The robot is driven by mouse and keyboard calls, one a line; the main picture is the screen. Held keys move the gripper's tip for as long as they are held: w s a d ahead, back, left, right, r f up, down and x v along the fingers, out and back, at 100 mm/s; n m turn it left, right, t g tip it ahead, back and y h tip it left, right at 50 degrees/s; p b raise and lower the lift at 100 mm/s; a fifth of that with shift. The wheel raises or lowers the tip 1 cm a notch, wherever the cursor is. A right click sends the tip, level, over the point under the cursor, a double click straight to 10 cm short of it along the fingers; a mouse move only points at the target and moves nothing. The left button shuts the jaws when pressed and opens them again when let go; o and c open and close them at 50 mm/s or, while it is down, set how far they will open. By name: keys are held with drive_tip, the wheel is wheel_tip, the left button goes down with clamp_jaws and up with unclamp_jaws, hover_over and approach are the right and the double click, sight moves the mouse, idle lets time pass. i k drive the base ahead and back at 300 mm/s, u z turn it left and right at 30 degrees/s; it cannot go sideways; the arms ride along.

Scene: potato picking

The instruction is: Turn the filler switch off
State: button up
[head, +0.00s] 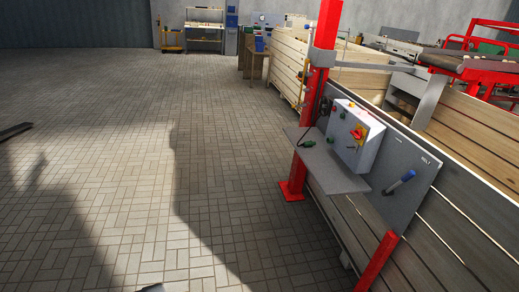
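A light grey control box (355,140) is mounted on a grey panel at the right, beside a red post. On its face is a red rotary switch on a yellow plate (357,132), with small red and green buttons near it. My gripper is not recognisable in the view.
A grey shelf (325,165) juts out below the box, with a dark green-tipped object on it. A red post (312,100) stands beside it. Wooden crates (290,65) and a conveyor (470,62) lie behind.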

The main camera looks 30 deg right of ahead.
sight(358, 134)
drive_tip(key=i, duration=1.3)
drive_tip(key=z, duration=0.6)
drive_tip(key=i, duration=1.25)
drive_tip(key=z, duration=0.7)
drive_tip(key=i, duration=0.8)
drive_tip(key=z, duration=0.3)
